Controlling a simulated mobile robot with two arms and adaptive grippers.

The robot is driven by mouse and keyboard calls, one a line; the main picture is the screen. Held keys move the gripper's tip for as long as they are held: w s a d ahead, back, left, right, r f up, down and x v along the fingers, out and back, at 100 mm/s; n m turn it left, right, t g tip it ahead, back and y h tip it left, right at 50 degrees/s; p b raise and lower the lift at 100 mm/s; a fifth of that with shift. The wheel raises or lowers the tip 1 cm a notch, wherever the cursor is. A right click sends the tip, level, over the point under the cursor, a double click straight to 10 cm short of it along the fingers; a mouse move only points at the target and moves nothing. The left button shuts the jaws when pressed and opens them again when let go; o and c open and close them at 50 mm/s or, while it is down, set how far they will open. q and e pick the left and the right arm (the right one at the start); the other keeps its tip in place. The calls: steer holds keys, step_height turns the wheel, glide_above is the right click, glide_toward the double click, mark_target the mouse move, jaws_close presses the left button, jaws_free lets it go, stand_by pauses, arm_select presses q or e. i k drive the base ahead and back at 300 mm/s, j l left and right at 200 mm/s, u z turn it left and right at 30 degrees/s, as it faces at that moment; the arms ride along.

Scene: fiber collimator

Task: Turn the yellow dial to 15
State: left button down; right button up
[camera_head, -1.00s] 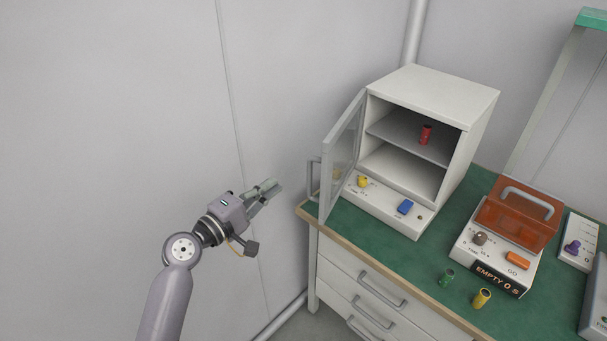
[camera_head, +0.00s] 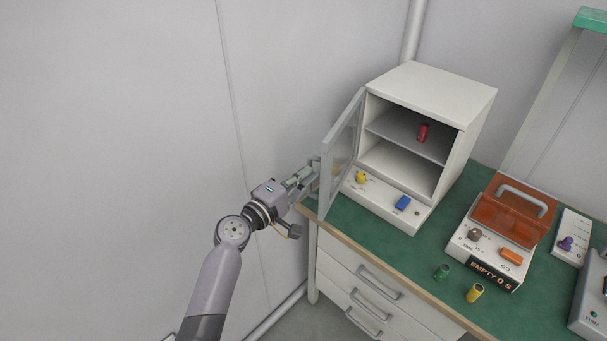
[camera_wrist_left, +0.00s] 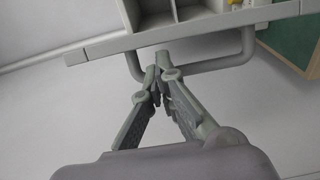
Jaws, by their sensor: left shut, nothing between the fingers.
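The yellow dial (camera_head: 361,177) sits on the left end of the control panel along the front of the white cabinet (camera_head: 428,95); the number at its pointer is too small to read. A glass door (camera_head: 343,150) stands open at the cabinet's left side, between my left gripper and the dial. My left gripper (camera_head: 312,172) is shut and empty, at the outer side of the open door by its handle. In the left wrist view the closed fingertips (camera_wrist_left: 160,68) are at the door's grey bar handle (camera_wrist_left: 240,50); whether they touch it I cannot tell. My right gripper is not in view.
A blue button (camera_head: 402,203) is on the same panel and a red cylinder (camera_head: 423,133) stands on the cabinet shelf.

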mark_target(362, 177)
steer(key=k+l, duration=0.1)
steer(key=l, duration=0.25)
steer(key=k+l, duration=0.1)
steer(key=l, duration=0.2)
steer(key=i+l, duration=0.1)
steer(key=l, duration=1.05)
steer(key=j, duration=0.1)
